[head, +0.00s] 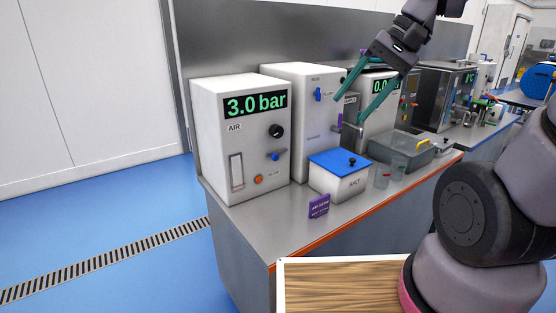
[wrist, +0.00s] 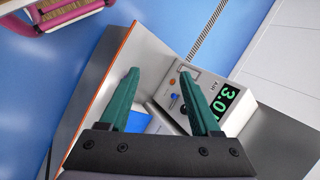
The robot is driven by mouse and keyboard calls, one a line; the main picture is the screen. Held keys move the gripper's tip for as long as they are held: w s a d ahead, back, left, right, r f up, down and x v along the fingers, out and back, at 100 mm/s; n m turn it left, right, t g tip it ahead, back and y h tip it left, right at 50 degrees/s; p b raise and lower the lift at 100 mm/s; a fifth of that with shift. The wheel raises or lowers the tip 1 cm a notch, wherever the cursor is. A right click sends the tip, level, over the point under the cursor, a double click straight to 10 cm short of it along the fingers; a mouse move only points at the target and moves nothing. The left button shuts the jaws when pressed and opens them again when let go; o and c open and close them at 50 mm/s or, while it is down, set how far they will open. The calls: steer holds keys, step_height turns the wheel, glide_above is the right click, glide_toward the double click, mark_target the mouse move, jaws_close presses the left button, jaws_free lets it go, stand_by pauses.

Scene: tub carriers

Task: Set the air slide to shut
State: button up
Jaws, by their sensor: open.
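The white air box (head: 212,140) stands at the left end of the steel bench, its display reading 3.0 bar. Its front has a black knob (head: 276,131), a small blue handle (head: 275,156), an orange button (head: 258,179) and an upright pale slot (head: 237,172). I cannot tell which way the air slide is set. In the wrist view the box (wrist: 247,112) is tilted, with the blue handle (wrist: 175,98) between my fingers in the picture. My gripper (head: 350,108) is open and empty, raised above the bench right of the air box; its teal fingers also show in the wrist view (wrist: 160,75).
A second white box (head: 302,85) with a blue lever stands right beside the air box. The bench's front-left corner is clear.

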mark_target(276, 158)
steer(key=w+a+f+m+g+y, duration=0.2)
steer(key=a+m+g+y, duration=0.3)
steer(key=a, duration=0.6)
steer(key=w+a+f+m+t+y, duration=0.3)
steer(key=w+a+f+m+y, duration=0.15)
steer(key=w+y, duration=0.35)
steer(key=w+d+f+m+t+h, duration=0.3)
steer(key=w+f+m+t+h, duration=0.35)
steer(key=f, duration=0.55)
steer(key=w+d+f+m+t+h, duration=0.3)
steer(key=w+f+m+t, duration=0.4)
steer(key=f+m+t, duration=0.3)
steer(key=shift+n+g, duration=0.55)
steer(key=shift+n, duration=0.15)
steer(key=x, duration=0.6)
steer(key=f+x, duration=0.1)
steer(key=x, duration=0.3)
steer(key=shift+w+a, duration=0.1)
jaws_close()
